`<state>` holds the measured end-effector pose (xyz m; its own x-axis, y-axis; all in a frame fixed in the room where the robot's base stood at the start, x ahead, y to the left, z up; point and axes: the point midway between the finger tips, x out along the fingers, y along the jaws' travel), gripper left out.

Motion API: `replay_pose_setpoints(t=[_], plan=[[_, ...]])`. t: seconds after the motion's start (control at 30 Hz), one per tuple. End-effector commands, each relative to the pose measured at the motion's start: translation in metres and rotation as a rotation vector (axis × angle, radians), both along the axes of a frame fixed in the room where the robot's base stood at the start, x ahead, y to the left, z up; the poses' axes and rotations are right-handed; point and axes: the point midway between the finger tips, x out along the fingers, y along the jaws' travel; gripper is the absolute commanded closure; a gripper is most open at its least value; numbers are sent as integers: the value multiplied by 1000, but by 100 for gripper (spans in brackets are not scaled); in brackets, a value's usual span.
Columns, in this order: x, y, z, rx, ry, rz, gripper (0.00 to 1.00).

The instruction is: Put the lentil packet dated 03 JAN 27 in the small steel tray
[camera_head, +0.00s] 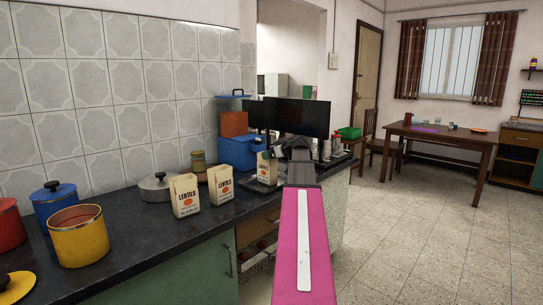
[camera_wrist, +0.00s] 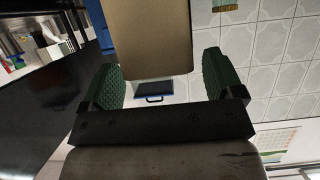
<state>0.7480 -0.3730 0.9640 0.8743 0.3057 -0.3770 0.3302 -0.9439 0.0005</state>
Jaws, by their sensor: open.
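Two cream lentil packets stand on the dark counter in the head view, a left one (camera_head: 184,196) and a right one (camera_head: 220,184). A third packet (camera_head: 266,168) stands farther back, by my gripper (camera_head: 298,155), and seems to be on or just behind a low tray (camera_head: 258,186); I cannot tell which. The printed dates are too small to read. In the wrist view my gripper (camera_wrist: 162,66) is open, its green pads apart. A plain tan packet face (camera_wrist: 150,40) shows between and beyond the pads; contact is unclear. My forearm hides part of the counter.
A lidded steel pot (camera_head: 156,188), a yellow pot (camera_head: 77,236) and a blue pot (camera_head: 55,203) stand at the left. A blue box (camera_head: 238,152) and a dark monitor (camera_head: 303,118) stand at the back. The counter ends at the right, with open floor beyond.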

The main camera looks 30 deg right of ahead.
Motion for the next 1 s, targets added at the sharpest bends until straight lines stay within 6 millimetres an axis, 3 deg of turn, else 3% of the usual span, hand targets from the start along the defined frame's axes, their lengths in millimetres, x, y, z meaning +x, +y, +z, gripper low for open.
replay_pose_setpoints(t=[0.5,0.7,1.0], plan=[[-84,-28,35,-1,0,-2,14],[-97,-33,41,0,0,0,14],[-98,-34,42,0,0,0,14]])
